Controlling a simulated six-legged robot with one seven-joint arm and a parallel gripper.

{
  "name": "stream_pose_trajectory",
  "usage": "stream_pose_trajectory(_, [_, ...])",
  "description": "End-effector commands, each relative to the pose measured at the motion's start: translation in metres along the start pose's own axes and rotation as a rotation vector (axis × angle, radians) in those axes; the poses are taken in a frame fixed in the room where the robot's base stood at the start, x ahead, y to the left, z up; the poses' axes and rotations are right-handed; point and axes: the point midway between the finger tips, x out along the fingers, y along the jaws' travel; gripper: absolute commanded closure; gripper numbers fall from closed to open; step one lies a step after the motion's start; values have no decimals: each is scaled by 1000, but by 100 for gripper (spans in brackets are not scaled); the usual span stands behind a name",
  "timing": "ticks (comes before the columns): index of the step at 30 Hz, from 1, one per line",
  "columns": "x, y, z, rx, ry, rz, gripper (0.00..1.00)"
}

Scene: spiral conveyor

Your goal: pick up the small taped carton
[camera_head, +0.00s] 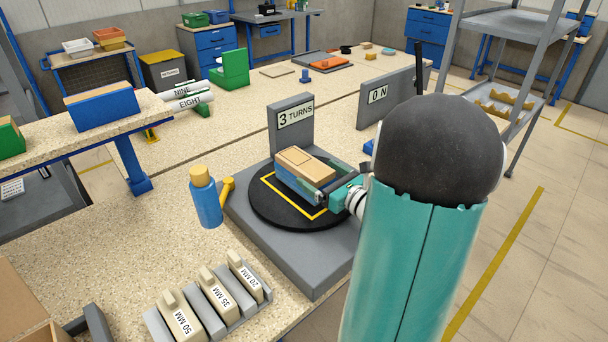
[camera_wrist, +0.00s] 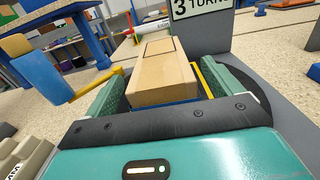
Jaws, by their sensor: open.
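The small taped carton (camera_head: 302,161) is tan on top with a seam-like outline, and blue shows below it. It lies on a black round turntable (camera_head: 271,212) with a yellow outline. My gripper (camera_head: 314,180) is low over the turntable at the carton's near right end. In the wrist view the carton (camera_wrist: 160,72) lies between the two green finger pads of my gripper (camera_wrist: 163,80). The jaws are open, one pad on each side. A gap shows at the right pad; contact at the left pad cannot be told.
A grey upright sign reading "3 TURNS" (camera_head: 294,124) stands behind the turntable. Labelled blocks (camera_head: 217,294) sit in front. A grey "ON" panel (camera_head: 390,97) is at the right.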

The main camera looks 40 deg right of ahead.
Motion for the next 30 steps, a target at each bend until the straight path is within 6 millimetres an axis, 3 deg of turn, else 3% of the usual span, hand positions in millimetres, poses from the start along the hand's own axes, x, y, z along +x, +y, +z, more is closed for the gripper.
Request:
stream_pose_trajectory(6, [30, 0, 1, -1, 0, 1, 9])
stream_pose_trajectory(13, [32, -1, 1, -1, 0, -1, 9])
stream_pose_trajectory(22, [32, -1, 1, -1, 0, -1, 68])
stream_pose_trajectory(24, [32, -1, 2, -2, -2, 0, 75])
stream_pose_trajectory(30, [32, -1, 2, -2, -2, 0, 75])
